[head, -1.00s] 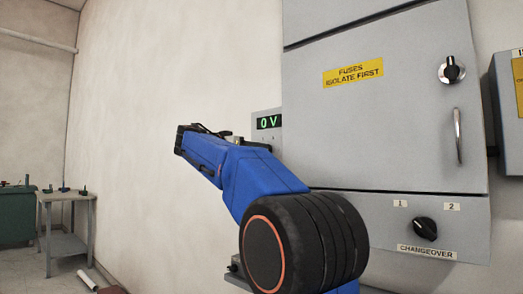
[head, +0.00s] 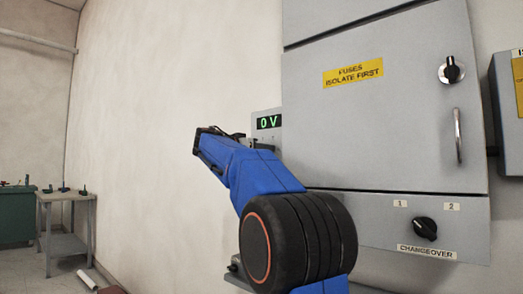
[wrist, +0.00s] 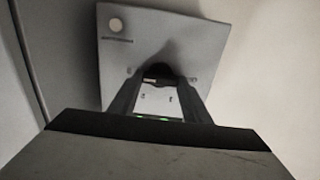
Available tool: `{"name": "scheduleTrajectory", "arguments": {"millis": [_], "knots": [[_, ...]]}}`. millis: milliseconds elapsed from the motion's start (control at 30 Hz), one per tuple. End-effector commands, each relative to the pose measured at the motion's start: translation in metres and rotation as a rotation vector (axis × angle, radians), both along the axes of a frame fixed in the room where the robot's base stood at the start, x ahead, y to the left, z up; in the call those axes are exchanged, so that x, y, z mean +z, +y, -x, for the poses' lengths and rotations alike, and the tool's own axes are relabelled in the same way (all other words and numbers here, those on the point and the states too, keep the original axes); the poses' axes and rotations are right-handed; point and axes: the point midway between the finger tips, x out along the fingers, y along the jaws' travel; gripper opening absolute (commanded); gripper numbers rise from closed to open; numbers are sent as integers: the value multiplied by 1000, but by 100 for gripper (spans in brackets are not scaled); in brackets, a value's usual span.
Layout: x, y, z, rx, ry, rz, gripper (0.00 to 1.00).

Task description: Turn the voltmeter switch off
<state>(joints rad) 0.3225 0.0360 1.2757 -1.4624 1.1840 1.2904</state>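The voltmeter (head: 268,122) is a grey box on the wall beside the cabinet. Its green display reads 0 V in the head view. In the wrist view its grey face (wrist: 185,35) appears from close up, with the green digits low in the picture. The dark switch knob (wrist: 158,72) shows between the fingertips; its pointing direction is too dark to tell. My gripper (wrist: 158,80) has its fingers apart, one on each side of the knob. Contact cannot be made out. In the head view my blue arm hides the lower part of the voltmeter and the fingertips.
A grey cabinet (head: 385,125) with a yellow fuse label stands to the right. It has a rotary knob (head: 452,69), a handle (head: 458,136) and a changeover switch (head: 424,228). The wall left of the voltmeter is bare. A small table (head: 67,205) stands far left.

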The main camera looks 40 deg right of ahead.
Motion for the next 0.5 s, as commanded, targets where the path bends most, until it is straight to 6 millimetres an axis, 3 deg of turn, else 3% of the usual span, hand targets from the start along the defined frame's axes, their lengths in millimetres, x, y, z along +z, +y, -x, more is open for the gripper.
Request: {"name": "scheduleTrajectory", "arguments": {"millis": [500], "knots": [[0, 0, 0, 0, 99, 8, 21]]}}
